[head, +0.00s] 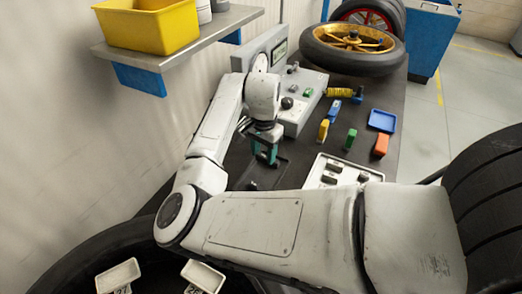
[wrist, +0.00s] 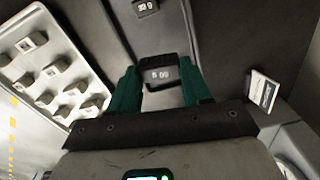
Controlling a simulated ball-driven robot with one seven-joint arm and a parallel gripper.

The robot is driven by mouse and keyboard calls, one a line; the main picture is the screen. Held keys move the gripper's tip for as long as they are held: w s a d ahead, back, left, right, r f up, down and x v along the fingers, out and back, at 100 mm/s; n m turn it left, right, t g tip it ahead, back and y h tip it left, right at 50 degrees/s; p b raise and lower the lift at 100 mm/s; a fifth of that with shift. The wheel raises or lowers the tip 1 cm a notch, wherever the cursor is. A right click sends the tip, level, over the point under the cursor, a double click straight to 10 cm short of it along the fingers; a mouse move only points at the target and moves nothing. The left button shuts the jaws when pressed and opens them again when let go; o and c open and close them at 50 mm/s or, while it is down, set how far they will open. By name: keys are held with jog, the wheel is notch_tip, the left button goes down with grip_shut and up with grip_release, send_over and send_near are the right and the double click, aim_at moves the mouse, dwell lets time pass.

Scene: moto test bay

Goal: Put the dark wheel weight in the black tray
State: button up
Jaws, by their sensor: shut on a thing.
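My gripper (wrist: 158,88) has teal fingers shut on a dark wheel weight (wrist: 158,74) with a pale printed label, seen between the fingertips in the wrist view. In the head view my gripper (head: 265,155) points down over the dark bench, and the held weight is too small to tell there. The black tray (wrist: 178,35) lies beyond and beneath the fingers, its raised edges running up the wrist view. Another dark labelled block (wrist: 145,7) shows at the top of the wrist view, within the tray's outline. Whether the held weight touches the tray is unclear.
A light tray of several weights (wrist: 25,35) lies to the left in the wrist view; a white label card (wrist: 264,91) is at right. The head view shows a grey machine (head: 300,105), a blue tray (head: 382,120), coloured blocks and a gold-rimmed wheel (head: 350,47).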

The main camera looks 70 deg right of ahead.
jog(key=shift+f+b, duration=1.35)
jog(key=shift+f, duration=0.25)
jog(key=shift+f+b, duration=0.45)
jog(key=shift+f, duration=1.1)
jog(key=o, duration=1.1)
jog(key=shift+r, duration=0.15)
jog(key=shift+s+r+p, duration=0.1)
jog(key=shift+r+p, duration=3.3)
jog(key=shift+r, duration=0.05)
jog(key=shift+f, duration=0.1)
